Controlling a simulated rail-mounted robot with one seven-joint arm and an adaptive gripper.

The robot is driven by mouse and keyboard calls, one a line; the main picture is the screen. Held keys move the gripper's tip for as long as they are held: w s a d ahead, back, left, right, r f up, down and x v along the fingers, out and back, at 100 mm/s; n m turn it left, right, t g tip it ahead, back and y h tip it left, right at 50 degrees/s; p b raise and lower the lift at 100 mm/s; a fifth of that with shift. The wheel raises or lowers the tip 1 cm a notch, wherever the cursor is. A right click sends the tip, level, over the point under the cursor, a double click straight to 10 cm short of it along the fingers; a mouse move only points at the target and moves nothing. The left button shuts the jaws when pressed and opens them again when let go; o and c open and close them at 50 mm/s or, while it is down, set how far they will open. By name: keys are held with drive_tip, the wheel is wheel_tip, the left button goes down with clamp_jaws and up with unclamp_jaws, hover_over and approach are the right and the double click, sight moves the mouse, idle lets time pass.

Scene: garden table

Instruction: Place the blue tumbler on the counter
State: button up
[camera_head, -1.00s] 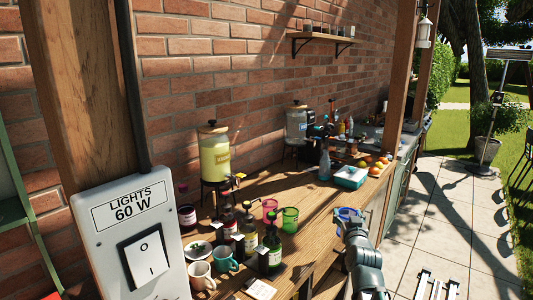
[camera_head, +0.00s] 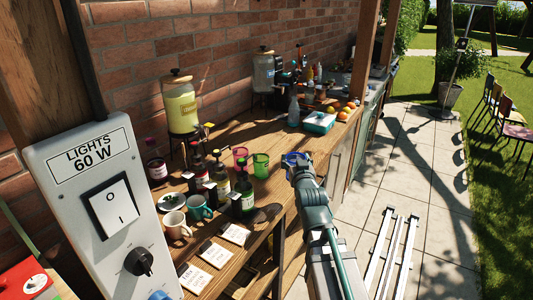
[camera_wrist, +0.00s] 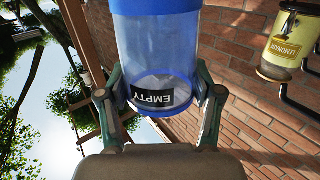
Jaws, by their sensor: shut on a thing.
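The blue tumbler (camera_wrist: 155,40) is a translucent cup with an upside-down "EMPTY" label near its base in the wrist view. My gripper (camera_wrist: 165,95) is shut on it, with one finger on each side. In the head view the blue tumbler (camera_head: 292,157) shows small at the end of my gripper (camera_head: 298,166), by the front edge of the wooden counter (camera_head: 275,130). I cannot tell whether it touches the counter. A pink tumbler (camera_head: 240,157) and a green tumbler (camera_head: 260,166) stand on the counter to its left.
Dark bottles (camera_head: 243,190), mugs (camera_head: 200,208) and cards (camera_head: 235,233) crowd the near counter. A yellow dispenser (camera_head: 181,105) stands by the wall. A teal tray (camera_head: 319,122) and fruit (camera_head: 343,115) lie farther along. Bare wood shows behind the tumblers.

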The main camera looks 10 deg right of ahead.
drive_tip(key=shift+d+f+n+y, duration=0.6)
drive_tip(key=shift+d+y, duration=0.3)
drive_tip(key=shift+d, duration=3.3)
drive_tip(key=s+a+r+n+g+y, duration=0.4)
drive_tip(key=a+n+y, duration=0.3)
drive_tip(key=a+y, duration=0.2)
drive_tip(key=shift+s+r+y, duration=0.15)
drive_tip(key=shift+r+y, duration=0.3)
drive_tip(key=shift+y, duration=0.05)
drive_tip(key=shift+a, duration=0.1)
